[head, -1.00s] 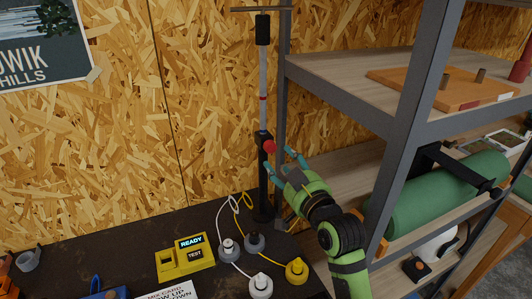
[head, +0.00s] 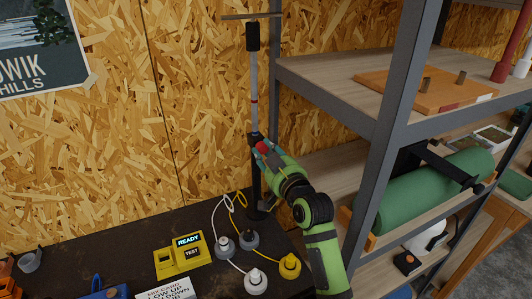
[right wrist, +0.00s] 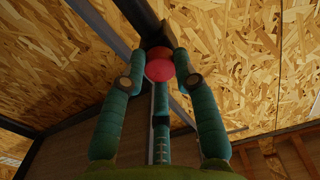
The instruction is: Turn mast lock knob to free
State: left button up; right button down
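The mast (head: 254,95) stands upright against the board wall at the back of the bench, with a thin bar across its top. The red mast lock knob (right wrist: 160,69) sits on its dark lower clamp and is partly covered in the head view (head: 261,146). My right gripper (right wrist: 160,62) has its teal fingers on both sides of the knob, fingertips bent inward and apparently touching its edges. It reaches in from the right in the head view (head: 264,150). Whether the knob has turned cannot be told. My left gripper is not in view.
A grey-framed shelf (head: 379,125) stands close right of my right arm, with a green roll (head: 430,190) on it. On the bench are a yellow READY/TEST box (head: 165,262), several grey and yellow knobbed pieces and looped cables near the mast foot.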

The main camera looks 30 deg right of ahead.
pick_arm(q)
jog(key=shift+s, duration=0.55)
pick_arm(e)
jog(key=shift+f, duration=0.1)
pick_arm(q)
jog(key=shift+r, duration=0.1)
pick_arm(e)
jog(key=shift+n, duration=0.3)
jog(key=n+p, duration=0.2)
jog(key=n, duration=0.3)
jog(key=shift+n, duration=0.3)
jog(key=n+p, duration=0.2)
jog(key=n, duration=0.3)
jog(key=n+p, duration=0.2)
jog(key=n, duration=0.5)
jog(key=shift+d+n, duration=0.1)
jog(key=shift+n, duration=0.2)
jog(key=n+p, duration=0.1)
jog(key=n, duration=0.2)
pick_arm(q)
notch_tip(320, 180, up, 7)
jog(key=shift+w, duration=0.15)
pick_arm(e)
jog(key=shift+r+n, duration=0.2)
jog(key=shift+n, duration=0.8)
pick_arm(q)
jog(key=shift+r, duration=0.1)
